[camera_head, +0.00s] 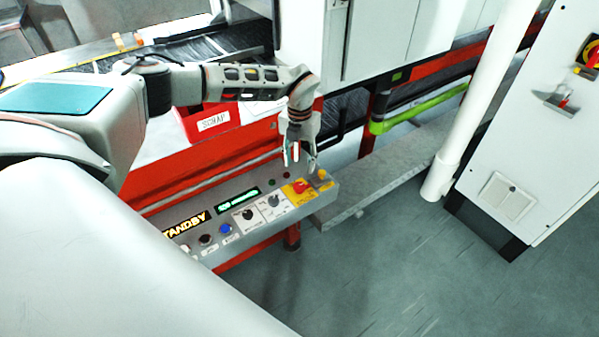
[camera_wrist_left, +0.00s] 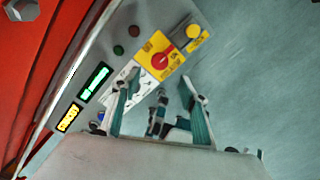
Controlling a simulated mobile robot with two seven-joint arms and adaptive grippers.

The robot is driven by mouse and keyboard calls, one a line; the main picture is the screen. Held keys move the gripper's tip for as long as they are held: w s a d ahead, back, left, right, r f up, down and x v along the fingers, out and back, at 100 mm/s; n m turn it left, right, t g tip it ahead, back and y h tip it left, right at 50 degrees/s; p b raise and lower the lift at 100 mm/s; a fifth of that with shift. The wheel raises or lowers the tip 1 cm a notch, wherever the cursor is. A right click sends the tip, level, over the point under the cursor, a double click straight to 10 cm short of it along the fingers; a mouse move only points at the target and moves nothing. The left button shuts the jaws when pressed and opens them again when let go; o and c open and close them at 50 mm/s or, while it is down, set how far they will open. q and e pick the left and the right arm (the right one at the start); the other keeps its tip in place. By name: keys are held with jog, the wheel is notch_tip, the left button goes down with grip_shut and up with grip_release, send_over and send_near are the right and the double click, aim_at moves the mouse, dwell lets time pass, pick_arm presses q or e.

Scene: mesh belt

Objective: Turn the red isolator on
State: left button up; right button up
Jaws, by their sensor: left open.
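A red rotary knob (camera_head: 300,186) sits on a yellow plate near the right end of the grey control panel (camera_head: 190,232). It also shows in the left wrist view as a red knob (camera_wrist_left: 163,59) with a pale bar across it. Another red switch (camera_head: 593,58) on a yellow and black plate is on the white cabinet at the far right. My left gripper (camera_head: 300,160) is open and empty, pointing down just above the panel's knob end. In the left wrist view its fingers (camera_wrist_left: 160,88) are apart, and the knob lies beyond them, not between them. My right gripper is not in view.
The panel holds a yellow button (camera_wrist_left: 193,31), a blue button (camera_head: 225,229), selector switches and lit displays, one reading STANDBY (camera_head: 187,223). A white post (camera_head: 475,110) and the white cabinet (camera_head: 530,120) stand to the right. The floor in front is clear.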

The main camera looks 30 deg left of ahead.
pick_arm(q)
notch_tip(320, 180, up, 2)
jog(key=shift+r, duration=0.1)
dwell(0.5)
